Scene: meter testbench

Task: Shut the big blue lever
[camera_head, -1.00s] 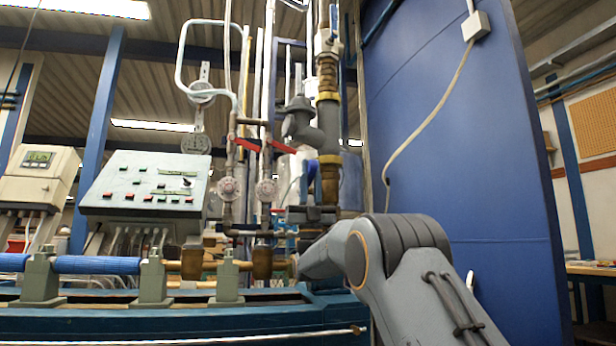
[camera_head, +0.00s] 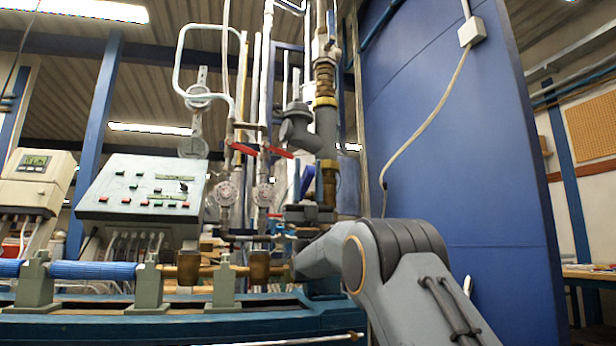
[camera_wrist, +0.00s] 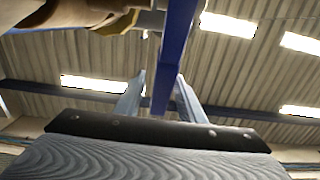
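The big blue lever shows in the wrist view as a long blue bar (camera_wrist: 178,50). It runs from the top edge down to between the two fingers of my gripper (camera_wrist: 160,98). The fingers stand on either side of its lower end, and a narrow gap shows beside the left finger. The gripper looks open around the lever, not clamped. In the head view a small blue lever (camera_head: 307,181) stands upright in front of the vertical pipe, just above the dark end of my arm. My fingers cannot be made out there.
A brass and grey pipe (camera_head: 327,130) rises behind the lever. Two red-handled valves (camera_head: 245,149) and round meters (camera_head: 226,192) stand to its left, near a control box (camera_head: 140,195). A large blue panel (camera_head: 450,150) fills the right. A bench rail (camera_head: 180,325) runs below.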

